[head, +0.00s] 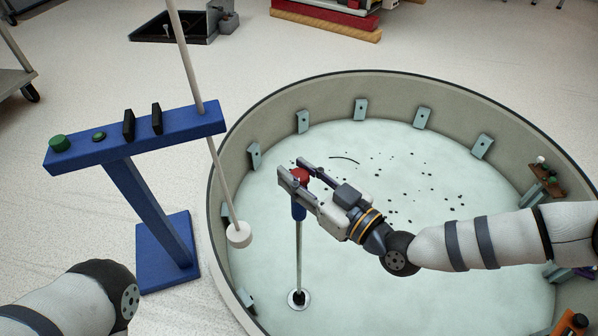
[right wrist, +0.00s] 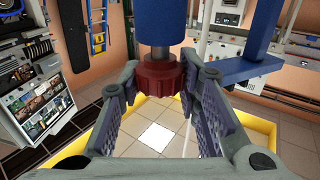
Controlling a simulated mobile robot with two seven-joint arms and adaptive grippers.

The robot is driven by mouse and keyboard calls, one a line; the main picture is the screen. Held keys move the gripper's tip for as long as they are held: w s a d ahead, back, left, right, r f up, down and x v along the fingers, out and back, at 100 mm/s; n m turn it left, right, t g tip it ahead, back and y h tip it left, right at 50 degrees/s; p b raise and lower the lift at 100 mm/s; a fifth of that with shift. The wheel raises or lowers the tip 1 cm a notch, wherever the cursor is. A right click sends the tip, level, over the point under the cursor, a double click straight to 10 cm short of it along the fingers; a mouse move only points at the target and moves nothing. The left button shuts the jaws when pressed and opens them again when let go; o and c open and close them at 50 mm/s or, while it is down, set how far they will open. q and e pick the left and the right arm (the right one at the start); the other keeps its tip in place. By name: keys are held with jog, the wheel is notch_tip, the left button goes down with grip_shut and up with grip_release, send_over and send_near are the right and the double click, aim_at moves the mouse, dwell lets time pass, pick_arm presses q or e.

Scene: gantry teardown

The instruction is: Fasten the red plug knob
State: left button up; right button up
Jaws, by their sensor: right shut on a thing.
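The red plug knob (head: 300,175) sits on top of a blue sleeve (head: 299,210) on an upright metal rod (head: 298,255). The rod rises from a round fitting (head: 298,298) in the basin floor. My right gripper (head: 293,168) comes in from the right and is shut on the knob. In the right wrist view the ribbed red knob (right wrist: 161,84) lies between the fingers (right wrist: 157,92), with the blue sleeve (right wrist: 160,22) above it in that picture. My left arm shows at the lower left, but its gripper is out of the frame.
The round basin (head: 216,190) has a raised wall with several pale blocks (head: 360,109) inside. Dark specks lie on its floor. A blue stand (head: 150,215) with green and black controls is at left. A white pole with a round end (head: 239,235) hangs beside it, over the basin's edge.

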jog(key=m+t+h+p, duration=0.1)
jog(key=t+h+p, duration=0.1)
jog(key=shift+s+a+r+m+p, duration=0.1)
jog(key=shift+r+m+p, duration=0.2)
jog(key=shift+m+p, duration=0.1)
jog(key=shift+m+t+h+p, duration=0.5)
jog(key=shift+m+h+p, duration=0.3)
jog(key=shift+h, duration=0.4)
jog(key=m+h, duration=0.1)
jog(key=m+t+h+p, duration=0.1)
jog(key=h, duration=0.1)
jog(key=shift+f+t, duration=0.2)
jog(key=shift+t, duration=0.1)
pick_arm(q)
jog(key=shift+t, duration=0.6)
jog(key=shift+s+r+v, duration=0.15)
jog(key=shift+v, duration=0.7)
jog(key=shift+s+r+v, duration=0.1)
jog(key=shift+s+v, duration=0.05)
jog(key=shift+v, duration=0.7)
jog(key=shift+s+r+v, duration=0.15)
jog(key=shift+v, duration=0.65)
pick_arm(e)
jog(key=shift+f+m+t+h, duration=0.1)
jog(key=shift+m+t+h, duration=0.2)
jog(key=shift+m+h, duration=1.55)
jog(key=shift+h, duration=0.65)
jog(key=o, duration=1.2)
jog(key=shift+c, duration=0.2)
